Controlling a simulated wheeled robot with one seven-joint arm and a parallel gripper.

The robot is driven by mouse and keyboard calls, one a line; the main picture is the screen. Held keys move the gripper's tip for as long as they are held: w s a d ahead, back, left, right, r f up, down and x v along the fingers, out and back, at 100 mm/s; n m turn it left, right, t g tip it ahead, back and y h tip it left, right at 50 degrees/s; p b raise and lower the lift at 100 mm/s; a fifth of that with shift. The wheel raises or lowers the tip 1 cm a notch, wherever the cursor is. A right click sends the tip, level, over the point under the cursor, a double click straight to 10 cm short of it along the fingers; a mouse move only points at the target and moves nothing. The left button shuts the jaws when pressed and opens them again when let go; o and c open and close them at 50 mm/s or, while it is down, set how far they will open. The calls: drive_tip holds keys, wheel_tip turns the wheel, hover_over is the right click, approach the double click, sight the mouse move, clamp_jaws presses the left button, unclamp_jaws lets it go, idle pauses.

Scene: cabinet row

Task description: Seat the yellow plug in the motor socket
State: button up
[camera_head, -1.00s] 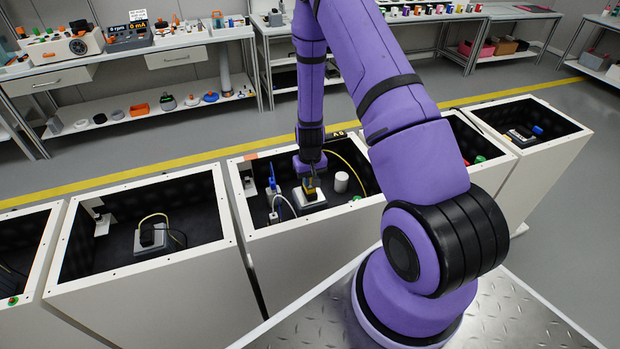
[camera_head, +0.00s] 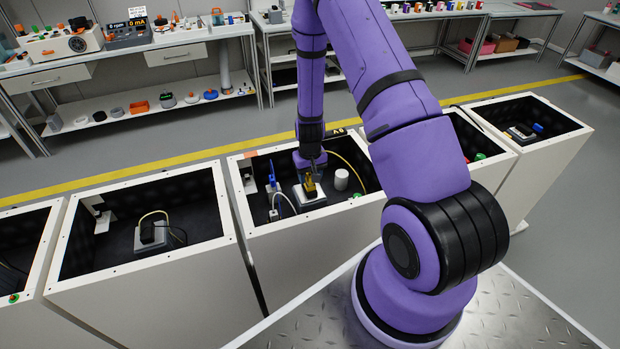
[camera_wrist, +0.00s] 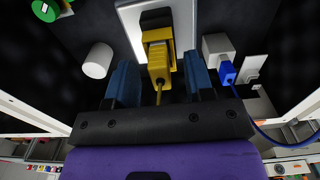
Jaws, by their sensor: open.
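The yellow plug (camera_wrist: 159,62) is in line with the dark motor socket (camera_wrist: 156,19) on a pale plate (camera_wrist: 130,19) and meets it in the wrist view; how deep it sits I cannot tell. In the head view the yellow plug (camera_head: 310,188) stands on the pale block (camera_head: 302,199) in the middle cabinet. My gripper (camera_wrist: 159,82) is open, its blue fingers on either side of the plug with gaps between. It also shows in the head view (camera_head: 314,168), just above the plug. The plug's yellow cable runs back toward my gripper.
A white cylinder (camera_wrist: 97,61) stands left of my fingers in the wrist view. A blue plug (camera_wrist: 227,72) with a blue cable is in a grey block (camera_wrist: 217,47) close on the right. The cabinet's pale rim (camera_head: 300,228) surrounds this space.

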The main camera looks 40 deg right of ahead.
wheel_tip(320, 180, up, 9)
drive_tip(key=shift+r, duration=0.15)
drive_tip(key=shift+r, duration=0.1)
idle(0.7)
wheel_tip(320, 180, up, 14)
drive_tip(key=t, duration=0.1)
hover_over(309, 175)
drive_tip(key=a, duration=0.4)
drive_tip(key=s+a+r+n+t, duration=0.1)
drive_tip(key=s+a+r, duration=0.15)
drive_tip(key=r, duration=0.35)
drive_tip(key=s+a+r+n+t, duration=0.1)
drive_tip(key=s+r, duration=0.3)
drive_tip(key=r, duration=0.3)
drive_tip(key=s+a+r+t, duration=0.1)
drive_tip(key=s+a+r, duration=0.1)
drive_tip(key=s+r, duration=0.4)
drive_tip(key=s+a+r+n+t, duration=0.1)
drive_tip(key=s+a+r, duration=0.2)
drive_tip(key=s+r, duration=0.4)
drive_tip(key=s, duration=0.7)
drive_tip(key=shift+a, duration=0.15)
